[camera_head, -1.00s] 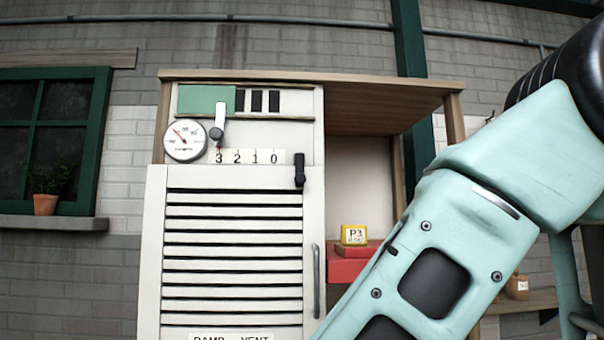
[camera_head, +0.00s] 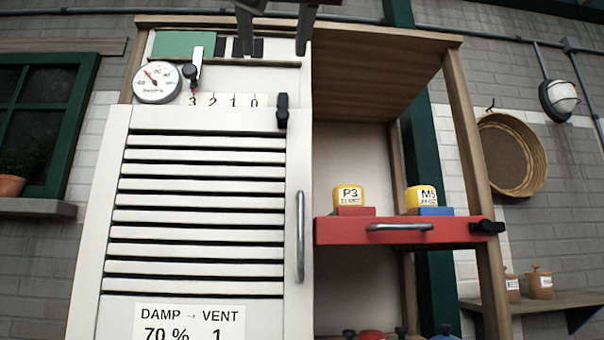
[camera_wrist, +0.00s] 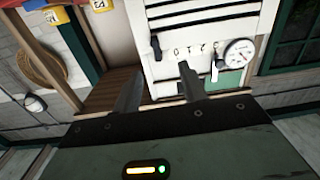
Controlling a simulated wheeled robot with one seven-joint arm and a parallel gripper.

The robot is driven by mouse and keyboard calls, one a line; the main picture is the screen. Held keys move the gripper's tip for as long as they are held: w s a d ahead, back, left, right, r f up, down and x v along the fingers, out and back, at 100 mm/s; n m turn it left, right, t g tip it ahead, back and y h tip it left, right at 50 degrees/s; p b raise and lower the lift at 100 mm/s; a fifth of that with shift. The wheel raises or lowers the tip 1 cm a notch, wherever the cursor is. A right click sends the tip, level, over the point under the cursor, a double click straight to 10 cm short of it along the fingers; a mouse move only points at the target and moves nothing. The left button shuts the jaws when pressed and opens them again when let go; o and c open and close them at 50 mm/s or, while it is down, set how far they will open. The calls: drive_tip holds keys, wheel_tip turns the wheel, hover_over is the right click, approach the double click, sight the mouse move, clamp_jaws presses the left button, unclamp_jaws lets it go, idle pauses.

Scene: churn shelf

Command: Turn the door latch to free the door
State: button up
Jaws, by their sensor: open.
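The door latch (camera_head: 282,111) is a small black upright handle at the top right corner of the white slatted door (camera_head: 120,205). The door sits closed in its frame. My gripper (camera_head: 271,46) hangs at the top edge of the head view, above the latch and apart from it, with its two fingers spread and nothing between them. In the upside-down wrist view, the latch (camera_wrist: 156,47) shows beyond the open fingers, roughly between their tips (camera_wrist: 159,70).
A round gauge (camera_head: 157,82) and a slider (camera_head: 195,72) over a number scale are left of the latch. A vertical door handle (camera_head: 300,237) is below it.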

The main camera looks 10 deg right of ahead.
drive_tip(key=d+r, duration=0.1)
drive_tip(key=m+p, duration=0.1)
drive_tip(key=p, duration=0.6)
approach(283, 112)
drive_tip(key=shift+h, duration=0.3)
drive_tip(key=w, duration=0.6)
drive_tip(key=shift+w, duration=0.35)
drive_tip(key=shift+w+f, duration=0.2)
drive_tip(key=shift+w, duration=0.55)
clamp_jaws()
